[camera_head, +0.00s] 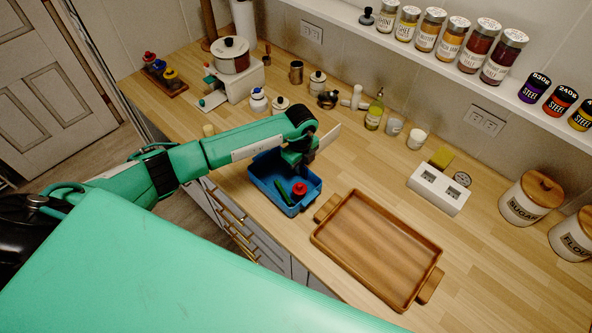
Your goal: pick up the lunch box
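The blue open box (294,209), which looks like the lunch box, sits on the wooden counter near its front edge. A green long item (282,190) and a red round item (299,189) lie in it. My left gripper (305,166) is at the box's far side, over or at its back rim. The arm hides part of the box's back left. The fingers are small and dark, so I cannot tell whether they are open or touch the rim. My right gripper is not in view.
A wooden tray (428,247) with handles lies close right of the box. Behind stand a soap bottle (374,114), cups and jars. A pot (232,56) stands at the back left. A white toaster-like block (438,190) and canisters (531,199) are at the right.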

